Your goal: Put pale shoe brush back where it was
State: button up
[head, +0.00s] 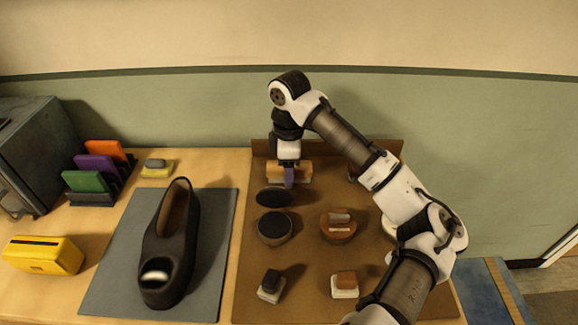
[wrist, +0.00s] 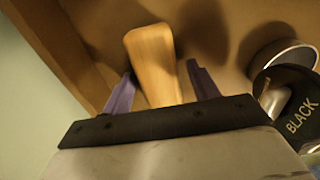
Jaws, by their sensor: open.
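A pale wooden piece, seemingly the pale shoe brush (head: 304,171), is at the back of the brown board (head: 310,262), close to its raised back edge. In the wrist view the pale wood (wrist: 152,62) lies between my two purple fingers, with gaps visible on both sides. My gripper (head: 289,179) points down over it, and it also shows in the wrist view (wrist: 160,88) with the fingers apart. The brush's underside is hidden, so I cannot tell whether it touches the board.
A black polish tin (head: 275,228) and its dark lid (head: 273,197) are just in front of my gripper. A brown tin (head: 338,228) and two small brushes (head: 270,287) (head: 345,285) stand nearer. A dark shoe (head: 170,245) lies on a grey mat (head: 110,290) at left.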

notch_tip(320, 180, up, 12)
jog(key=b, duration=0.1)
jog(key=shift+r, duration=0.2)
dwell(0.3)
dwell(1.2)
